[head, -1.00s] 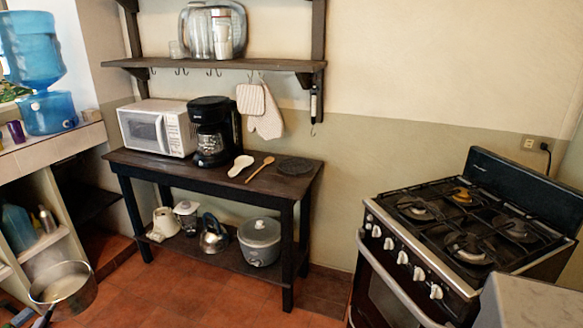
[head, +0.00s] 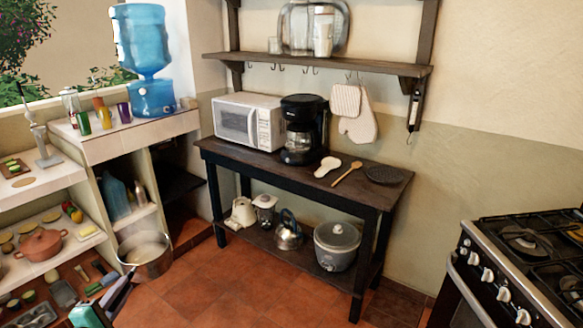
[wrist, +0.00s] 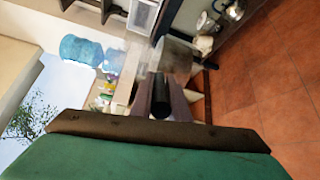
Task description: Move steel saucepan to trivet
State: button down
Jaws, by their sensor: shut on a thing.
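The steel saucepan (head: 145,262) is a shiny round pan with pale contents and faint steam, at the lower left of the head view. It is held roughly level in the air. My gripper (head: 122,287) is shut on its handle at the lower left of the pan. In the wrist view, the dark handle (wrist: 160,100) sits between the fingers of my gripper (wrist: 160,92); the pan's body is hard to make out there. The trivet (head: 384,175) is a dark round mat lying flat near the right end of the dark table, with nothing on it.
The dark table (head: 290,168) also bears a microwave (head: 245,122), a coffee maker (head: 303,130), a spoon rest (head: 327,167) and a wooden spoon (head: 347,174). A wall shelf (head: 320,62) hangs above. A stove (head: 520,262) stands right. Open floor (head: 230,290) lies between.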

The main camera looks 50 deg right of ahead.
aim_at(378, 180)
jog(key=z, duration=0.05)
jog(key=i, duration=0.9)
jog(key=z, duration=0.55)
